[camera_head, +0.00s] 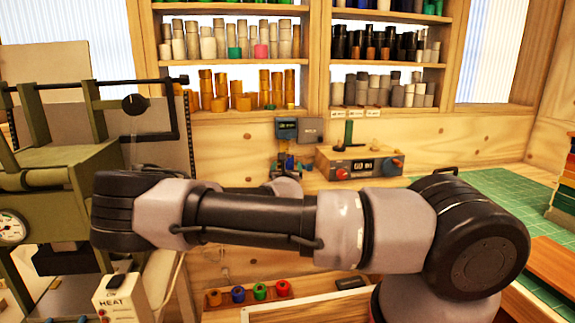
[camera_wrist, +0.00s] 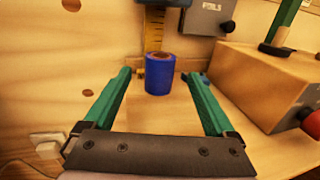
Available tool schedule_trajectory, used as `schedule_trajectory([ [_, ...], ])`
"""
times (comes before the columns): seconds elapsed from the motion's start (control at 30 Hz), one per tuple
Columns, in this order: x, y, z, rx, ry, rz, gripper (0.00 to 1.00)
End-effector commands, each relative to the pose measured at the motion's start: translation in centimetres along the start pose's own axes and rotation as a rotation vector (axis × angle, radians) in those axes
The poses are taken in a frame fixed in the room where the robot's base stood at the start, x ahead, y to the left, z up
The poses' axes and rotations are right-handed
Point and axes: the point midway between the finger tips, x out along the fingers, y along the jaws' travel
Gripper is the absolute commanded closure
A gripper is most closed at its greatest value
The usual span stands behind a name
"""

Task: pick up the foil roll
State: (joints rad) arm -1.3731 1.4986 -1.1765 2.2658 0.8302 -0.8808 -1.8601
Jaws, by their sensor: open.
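A blue foil roll (camera_wrist: 160,77) with a brown core stands upright in the wrist view, on a pale wooden surface near the back panel. My gripper (camera_wrist: 158,73) is open and empty, its two green fingers pointing toward the roll. In the picture the roll sits between the fingertips with a gap on both sides. I cannot tell if it is beyond them or level with them. In the head view my arm crosses the middle and hides much of the bench; small blue and yellow bits show behind it, too small to identify.
A wooden control box (camera_wrist: 265,85) with a red knob stands close to the right finger; it also shows in the head view (camera_head: 359,163). Several coloured rolls sit in a wooden rack (camera_head: 215,300). Stocked shelves (camera_head: 235,60) line the back.

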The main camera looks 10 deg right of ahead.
Motion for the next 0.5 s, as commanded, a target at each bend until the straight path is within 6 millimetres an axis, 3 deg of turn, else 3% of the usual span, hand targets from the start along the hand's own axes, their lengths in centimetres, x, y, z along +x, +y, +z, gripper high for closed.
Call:
schedule_trajectory([
  [0.17, 1.3, 0.0, 0.0, 0.002, 0.0, 0.0, 0.1],
  [0.5, 5.9, 0.0, 0.0, 0.002, 0.0, 0.0, 0.1],
])
